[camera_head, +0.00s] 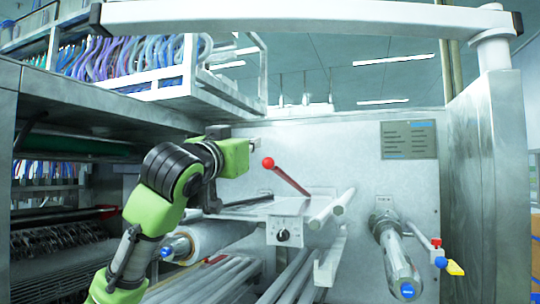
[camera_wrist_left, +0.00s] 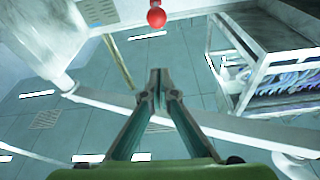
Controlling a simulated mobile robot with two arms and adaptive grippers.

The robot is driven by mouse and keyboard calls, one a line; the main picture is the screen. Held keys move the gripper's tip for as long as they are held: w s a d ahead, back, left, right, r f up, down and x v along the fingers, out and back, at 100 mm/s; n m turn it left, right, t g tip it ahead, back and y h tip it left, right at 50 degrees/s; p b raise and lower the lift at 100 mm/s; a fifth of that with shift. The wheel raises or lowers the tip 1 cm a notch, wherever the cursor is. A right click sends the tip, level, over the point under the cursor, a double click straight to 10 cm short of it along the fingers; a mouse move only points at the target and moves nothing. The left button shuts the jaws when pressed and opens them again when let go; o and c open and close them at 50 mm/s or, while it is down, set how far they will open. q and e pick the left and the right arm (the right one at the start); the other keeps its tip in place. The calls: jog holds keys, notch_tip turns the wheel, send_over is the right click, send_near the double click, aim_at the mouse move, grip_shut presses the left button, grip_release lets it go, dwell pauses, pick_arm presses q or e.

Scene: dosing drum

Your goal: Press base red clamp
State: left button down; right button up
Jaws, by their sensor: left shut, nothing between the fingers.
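A red lever (camera_head: 290,180) with a round red ball end (camera_head: 268,163) slants up to the left above a grey metal block on the machine. The ball also shows at the top edge of the wrist view (camera_wrist_left: 156,17). My left gripper (camera_head: 256,143) is just above and left of the ball in the head view. In the wrist view its fingers (camera_wrist_left: 158,76) meet at the tips, empty and apart from the ball. A smaller red knob (camera_head: 436,242) sits on a bar at the right. I cannot tell which red part is the base clamp. My right gripper is out of view.
The grey block carries a black dial (camera_head: 283,235). Metal rollers (camera_head: 215,282) lie below it, and a blue-ended roller (camera_head: 397,262) stands out at the right. A rack with coloured tubes (camera_head: 125,58) hangs upper left. The back panel right of the lever is mostly clear.

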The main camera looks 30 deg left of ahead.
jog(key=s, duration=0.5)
pick_arm(q)
notch_tip(320, 180, up, 2)
jog(key=p, duration=0.5)
send_over(268, 162)
jog(key=shift+r, duration=0.2)
jog(key=f, duration=0.3)
jog(key=shift+s+a+f, duration=0.1)
jog(key=shift+s+f, duration=0.3)
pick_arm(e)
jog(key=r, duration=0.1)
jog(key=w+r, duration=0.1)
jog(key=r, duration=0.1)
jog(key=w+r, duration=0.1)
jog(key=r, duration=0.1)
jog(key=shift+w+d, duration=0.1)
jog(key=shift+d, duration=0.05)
pick_arm(q)
jog(key=shift+f, duration=0.1)
